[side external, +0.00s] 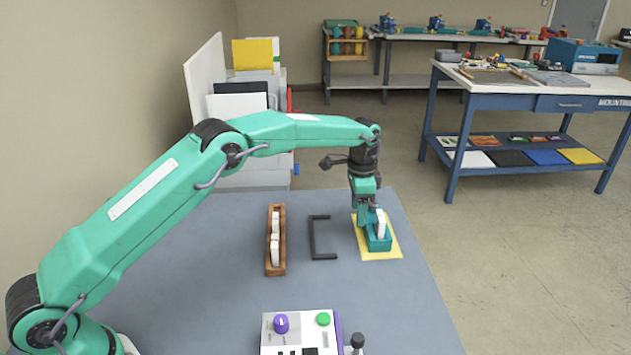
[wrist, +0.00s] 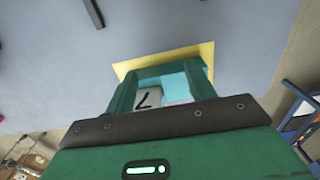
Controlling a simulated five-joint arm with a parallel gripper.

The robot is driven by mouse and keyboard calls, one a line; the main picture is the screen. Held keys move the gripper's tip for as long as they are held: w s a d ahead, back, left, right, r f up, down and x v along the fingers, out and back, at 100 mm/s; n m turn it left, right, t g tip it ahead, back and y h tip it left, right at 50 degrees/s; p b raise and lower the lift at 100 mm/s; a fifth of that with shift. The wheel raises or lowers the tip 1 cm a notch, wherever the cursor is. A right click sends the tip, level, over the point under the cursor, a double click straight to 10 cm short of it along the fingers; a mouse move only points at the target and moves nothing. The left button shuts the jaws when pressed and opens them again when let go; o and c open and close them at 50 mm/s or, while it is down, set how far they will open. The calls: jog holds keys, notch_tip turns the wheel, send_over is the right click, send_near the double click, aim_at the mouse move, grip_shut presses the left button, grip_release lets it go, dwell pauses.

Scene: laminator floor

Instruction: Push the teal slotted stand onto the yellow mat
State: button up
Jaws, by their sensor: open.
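The teal slotted stand (side external: 379,245) is on the yellow mat (side external: 368,255) in the side view, with yellow showing around it. A white block (side external: 381,224) stands upright in it. My gripper (side external: 367,216) is open and low at the stand, beside the white block; I cannot tell whether it touches. In the wrist view, the white block (wrist: 149,97) with a dark mark shows between the fingers of my gripper (wrist: 162,85). The yellow mat (wrist: 206,54) shows beyond them. The fingers hide part of the stand in the wrist view.
A brown wooden rack (side external: 269,268) with white blocks stands left on the grey table (side external: 330,290). A dark bracket (side external: 314,238) lies between rack and mat. A control box (side external: 292,322) with purple and green knobs sits at the front. The table's right edge is close to the mat.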

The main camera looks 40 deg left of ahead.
jog(key=shift+r, duration=1.1)
notch_tip(320, 180, up, 5)
dwell(0.3)
jog(key=shift+r, duration=0.1)
